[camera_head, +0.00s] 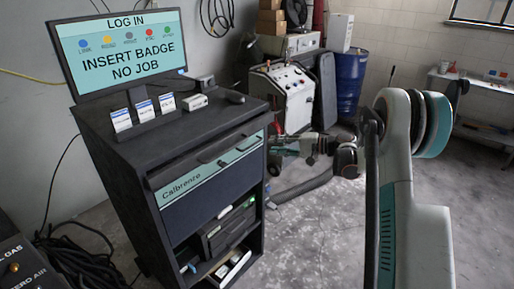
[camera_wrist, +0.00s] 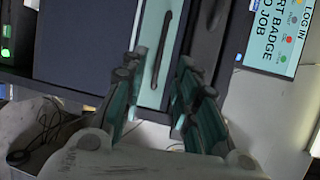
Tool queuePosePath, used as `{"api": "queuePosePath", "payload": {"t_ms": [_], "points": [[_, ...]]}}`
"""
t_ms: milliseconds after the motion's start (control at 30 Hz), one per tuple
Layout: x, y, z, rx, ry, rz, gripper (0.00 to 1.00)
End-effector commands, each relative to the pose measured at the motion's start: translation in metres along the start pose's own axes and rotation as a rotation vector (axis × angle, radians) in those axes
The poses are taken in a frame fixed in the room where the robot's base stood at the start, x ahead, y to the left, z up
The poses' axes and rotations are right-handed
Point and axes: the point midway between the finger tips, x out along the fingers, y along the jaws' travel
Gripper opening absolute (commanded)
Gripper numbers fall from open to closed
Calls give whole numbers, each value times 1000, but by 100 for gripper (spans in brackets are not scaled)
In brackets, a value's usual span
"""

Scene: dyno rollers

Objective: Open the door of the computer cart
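The black computer cart (camera_head: 125,165) stands at the left in the head view. Its front has a teal strip (camera_head: 205,172) marked "Calbrenzo", with a dark bar handle, above a dark panel (camera_head: 215,195); the panel looks closed. In the wrist view the handle (camera_wrist: 161,48) runs along the teal strip, and the dark panel (camera_wrist: 85,45) lies to its left. My gripper (camera_wrist: 156,70) is open, its teal fingers apart. The handle appears between and beyond the fingertips; I see no contact. In the head view my gripper (camera_head: 281,146) is beside the cart's right front edge, partly hidden by my wrist.
A monitor (camera_head: 122,50) and badge holders (camera_head: 145,110) stand on the cart top. Open shelves with devices (camera_head: 229,230) lie below the panel. A white machine (camera_head: 290,95) and blue drum (camera_head: 349,80) stand behind. Cables (camera_head: 80,260) lie left; floor at right is clear.

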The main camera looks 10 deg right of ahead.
Motion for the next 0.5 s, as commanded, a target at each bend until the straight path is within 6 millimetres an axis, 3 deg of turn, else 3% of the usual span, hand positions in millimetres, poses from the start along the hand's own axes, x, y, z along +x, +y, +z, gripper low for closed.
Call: {"api": "queuePosePath", "payload": {"t_ms": [200,500], "points": [[44,2,0,-1,-3,1,28],[78,1,0,-1,-1,1,28]]}}
